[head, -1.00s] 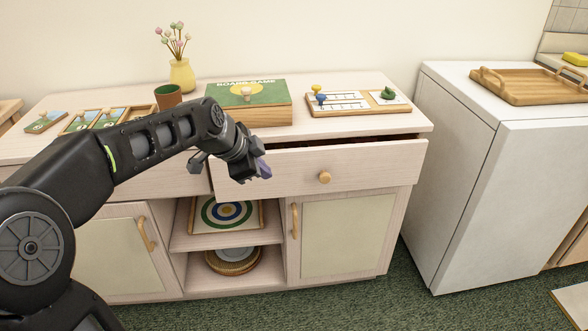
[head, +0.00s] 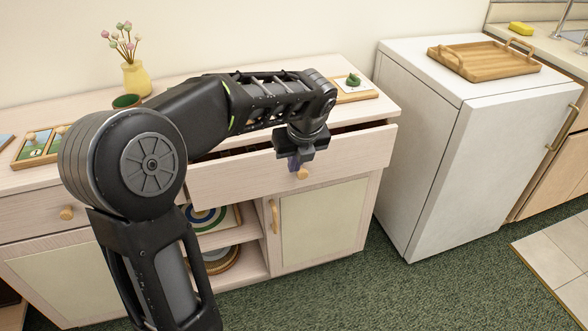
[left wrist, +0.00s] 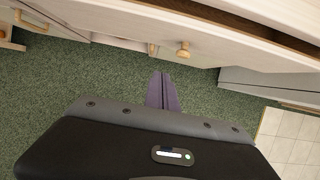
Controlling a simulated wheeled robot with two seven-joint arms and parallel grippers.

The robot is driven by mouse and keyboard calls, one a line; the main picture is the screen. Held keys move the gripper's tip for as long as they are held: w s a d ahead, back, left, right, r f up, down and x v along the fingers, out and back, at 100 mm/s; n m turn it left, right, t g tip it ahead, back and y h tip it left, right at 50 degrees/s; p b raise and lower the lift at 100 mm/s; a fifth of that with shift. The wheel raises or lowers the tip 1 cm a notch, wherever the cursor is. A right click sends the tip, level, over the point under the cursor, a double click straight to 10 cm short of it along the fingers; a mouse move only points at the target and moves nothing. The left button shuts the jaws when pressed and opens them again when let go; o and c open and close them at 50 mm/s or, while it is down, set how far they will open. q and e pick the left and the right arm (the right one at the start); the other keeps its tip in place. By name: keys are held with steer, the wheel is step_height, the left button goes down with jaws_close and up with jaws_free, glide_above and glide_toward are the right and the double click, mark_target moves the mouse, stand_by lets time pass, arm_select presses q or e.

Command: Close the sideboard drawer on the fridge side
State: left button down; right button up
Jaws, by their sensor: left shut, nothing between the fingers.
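The sideboard (head: 325,215) stands against the wall. Its drawer on the fridge side (head: 350,152) is pulled partly out, with a dark gap along its top edge. The drawer has a round wooden knob (head: 302,173), which also shows in the left wrist view (left wrist: 183,50). My left gripper (head: 294,163) points down at the drawer front, just left of the knob. Its purple fingers are together and empty in the left wrist view (left wrist: 162,78). I cannot tell whether they touch the drawer front. My right gripper is not in view.
A white fridge (head: 420,150) with a wooden tray (head: 480,58) on top stands right of the sideboard. My left arm hides much of the sideboard top. A yellow vase (head: 136,79) stands at its back. Green carpet (head: 440,285) in front is clear.

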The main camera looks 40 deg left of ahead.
mark_target(285, 171)
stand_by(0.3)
arm_select(q)
steer(key=w+a+f, duration=0.1)
steer(key=a+f, duration=0.1)
steer(key=f, duration=0.1)
steer(key=w+a+f+b, duration=0.1)
steer(key=a+f, duration=0.1)
steer(key=f, duration=0.1)
steer(key=w+a+f+b, duration=0.1)
steer(key=w+f, duration=0.1)
steer(key=f, duration=0.1)
steer(key=shift+a+f, duration=0.2)
steer(key=shift+a, duration=0.2)
steer(key=shift+w+a, duration=0.15)
steer(key=shift+a, duration=0.15)
steer(key=shift+r, duration=0.1)
steer(key=a+p, duration=0.1)
steer(key=w+a+p, duration=0.1)
steer(key=p, duration=0.1)
steer(key=w+a+p, duration=0.1)
steer(key=shift+w+a+r+p, duration=0.25)
steer(key=shift+a+p, duration=0.05)
steer(key=shift+a, duration=0.05)
steer(key=shift+w+a+f, duration=0.1)
steer(key=shift+w+a, duration=0.05)
steer(key=shift+a, duration=0.15)
